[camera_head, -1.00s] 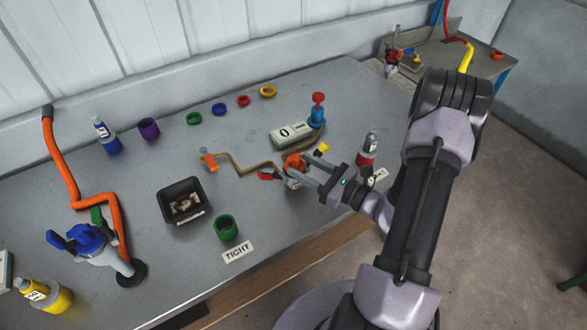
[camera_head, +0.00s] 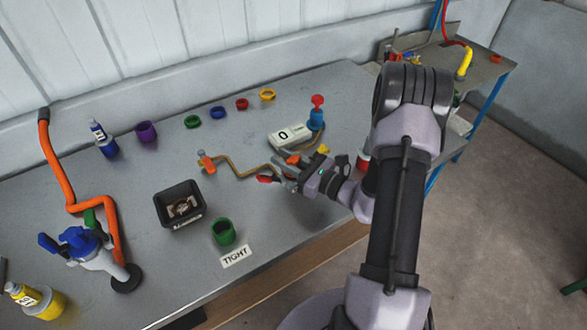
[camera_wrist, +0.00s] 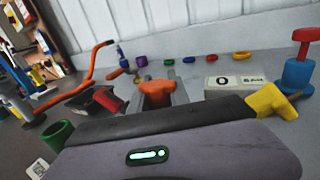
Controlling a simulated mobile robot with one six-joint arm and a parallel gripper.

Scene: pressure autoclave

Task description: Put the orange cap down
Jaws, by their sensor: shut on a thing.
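The orange cap (camera_head: 293,160) is between the fingers of my gripper (camera_head: 281,169), right of the middle of the grey bench. In the wrist view the orange cap (camera_wrist: 157,88) has a lobed top, and the grey fingers of my gripper (camera_wrist: 159,97) close on its sides. My gripper is shut on it. The cap's underside is hidden, so I cannot tell whether it touches anything below. A bent brass pipe (camera_head: 238,173) with an orange fitting (camera_head: 208,161) runs just left of the gripper.
A gauge box reading 0 (camera_head: 288,136), a blue valve with red knob (camera_head: 316,114) and a yellow knob (camera_head: 322,150) are close by. Left are a black bin (camera_head: 181,194) and green cup (camera_head: 224,232). Coloured rings, including a yellow one (camera_head: 267,95), line the back.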

